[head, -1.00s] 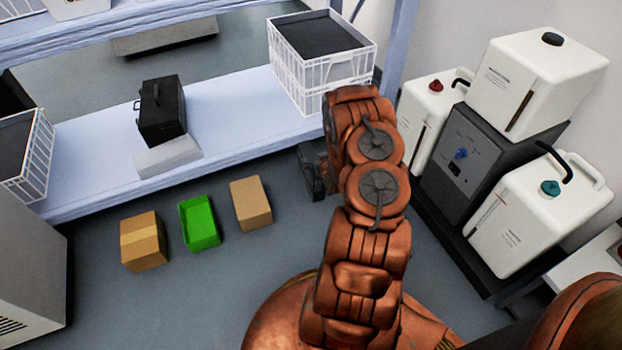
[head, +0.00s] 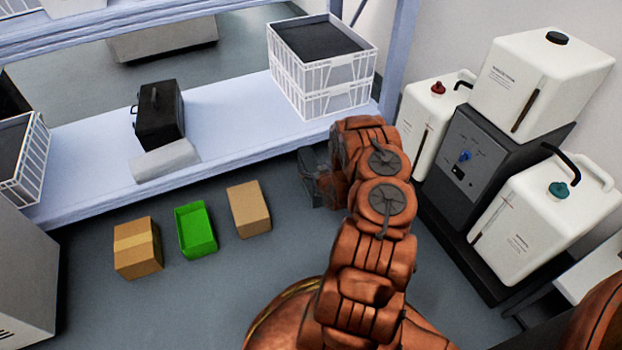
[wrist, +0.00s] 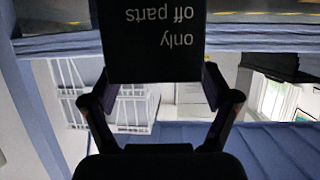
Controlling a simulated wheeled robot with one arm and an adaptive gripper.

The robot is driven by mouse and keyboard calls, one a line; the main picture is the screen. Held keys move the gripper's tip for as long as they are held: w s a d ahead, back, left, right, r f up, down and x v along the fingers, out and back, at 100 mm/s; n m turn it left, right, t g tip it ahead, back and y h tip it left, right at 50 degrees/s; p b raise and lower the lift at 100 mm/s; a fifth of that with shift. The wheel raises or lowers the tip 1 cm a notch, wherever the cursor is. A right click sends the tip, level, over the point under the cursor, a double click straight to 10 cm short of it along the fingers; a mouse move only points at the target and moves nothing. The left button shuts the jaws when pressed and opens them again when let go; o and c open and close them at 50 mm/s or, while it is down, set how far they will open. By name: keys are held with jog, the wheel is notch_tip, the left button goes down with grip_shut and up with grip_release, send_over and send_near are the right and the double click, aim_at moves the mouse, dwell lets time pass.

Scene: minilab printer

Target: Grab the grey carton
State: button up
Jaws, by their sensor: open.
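A pale grey, low box (head: 165,160), the only grey carton-like thing I see, lies on the lower shelf in front of a black case. My gripper (head: 312,178) is by the shelf's front edge, well to the right of the grey box and below the white crates, partly hidden by my arm. In the wrist view its two fingers (wrist: 160,90) stand apart. A dark panel (wrist: 152,35) with upside-down lettering fills the top middle there; I cannot tell what it belongs to. The grey box is not recognisable in the wrist view.
The black case (head: 160,115) and stacked white crates (head: 325,90) stand on the shelf (head: 228,122). Two brown cartons (head: 138,250) (head: 249,210) and a green tray (head: 196,230) are on the floor. White canisters (head: 540,80) stand at right.

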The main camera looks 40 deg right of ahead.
aim_at(313, 167)
jog(key=shift+b+x, duration=0.6)
jog(key=shift+x, duration=1.2)
jog(key=shift+s+d+f, duration=0.1)
jog(key=shift+f, duration=0.05)
grip_shut()
